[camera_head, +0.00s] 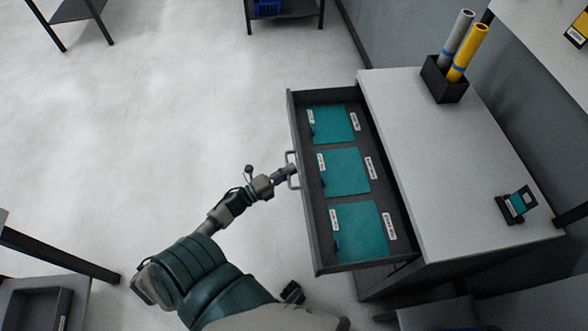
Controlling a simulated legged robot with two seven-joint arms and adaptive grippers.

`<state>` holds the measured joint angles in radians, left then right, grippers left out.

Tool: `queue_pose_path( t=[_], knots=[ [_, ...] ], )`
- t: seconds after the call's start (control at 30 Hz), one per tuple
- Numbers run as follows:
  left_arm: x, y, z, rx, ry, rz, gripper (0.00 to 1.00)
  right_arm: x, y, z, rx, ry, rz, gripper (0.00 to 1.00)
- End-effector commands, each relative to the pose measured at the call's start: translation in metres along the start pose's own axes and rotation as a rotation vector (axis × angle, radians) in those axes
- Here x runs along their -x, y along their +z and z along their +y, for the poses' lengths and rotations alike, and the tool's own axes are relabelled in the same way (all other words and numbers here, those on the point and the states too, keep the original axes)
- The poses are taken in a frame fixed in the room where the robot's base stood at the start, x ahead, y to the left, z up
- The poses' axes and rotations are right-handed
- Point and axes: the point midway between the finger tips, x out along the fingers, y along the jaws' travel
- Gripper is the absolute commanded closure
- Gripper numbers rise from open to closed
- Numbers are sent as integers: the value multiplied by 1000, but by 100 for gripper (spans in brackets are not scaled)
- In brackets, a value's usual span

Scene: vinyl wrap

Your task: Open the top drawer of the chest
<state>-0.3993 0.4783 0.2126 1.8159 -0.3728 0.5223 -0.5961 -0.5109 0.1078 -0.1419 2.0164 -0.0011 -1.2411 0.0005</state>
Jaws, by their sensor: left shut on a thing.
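The chest (450,150) stands at the right with a light grey top. Its top drawer (305,205) is pulled out to the left, and its inside shows. Three teal sheets (345,171) with white labels lie in a row in the drawer. The drawer handle (291,158) is a light metal bar on the drawer's front. My left gripper (288,172) is shut on the handle; its fingertips are small and partly hidden there.
A black holder (444,80) with a grey roll and a yellow roll (467,53) stands on the chest top. A small teal and black item (516,205) lies near its right end. Dark-framed tables stand at the left and back. The floor (150,130) left of the drawer is clear.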

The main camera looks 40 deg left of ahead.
Motion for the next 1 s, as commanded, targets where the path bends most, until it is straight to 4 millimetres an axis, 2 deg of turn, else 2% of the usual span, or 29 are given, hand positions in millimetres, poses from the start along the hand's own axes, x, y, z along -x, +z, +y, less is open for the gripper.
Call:
queue_pose_path(
  t=[0.03, 0.3, 0.33, 0.4, 0.43, 0.77, 0.87, 1.0],
  knots=[
    [2, 3, 5, 0, 12, -11, 100, -1, 0, 1, 0, 1, -1, 60],
    [2, 4, 5, 0, 13, -13, 100, -1, 1, 1, 0, 1, -2, 60],
    [2, 4, 5, 0, 13, -13, 82, -1, 1, 1, -1, 1, -2, 60],
    [2, 4, 5, 1, 12, -13, 64, -1, 1, 1, -1, 1, -2, 60],
    [2, 4, 4, 0, 11, -12, 63, -1, 1, 1, -1, 1, -2, 60],
    [4, 3, 2, 0, 6, -10, 63, 0, -1, 3, 2, 4, 3, 60],
    [16, 2, 3, 0, 9, -11, 63, 0, -1, 3, 1, 3, 2, 60],
    [45, 2, 3, 1, 11, -13, 63, 0, 0, 3, 1, 1, 1, 60]
  ],
)
